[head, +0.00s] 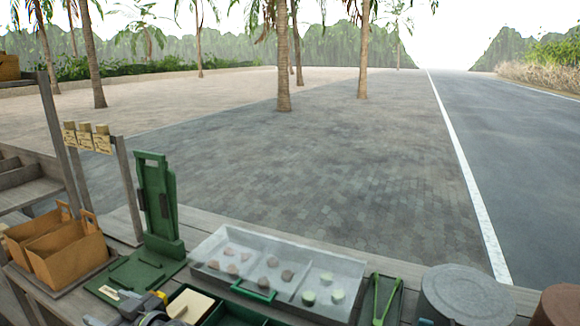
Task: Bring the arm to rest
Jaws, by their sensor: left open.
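My left gripper (132,304) is low in the head view, left of centre, near the front edge of the green board. It is open, with no object visible between its fingers. Part of its arm is cut off by the bottom edge. My right gripper is not in view.
A green stand with an upright panel (158,200) rises behind the gripper. A clear tray (340,268) of small brown and green pieces lies to the right, beside green tongs (384,298) and a round grey lid (464,292). Space above the table's middle is open.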

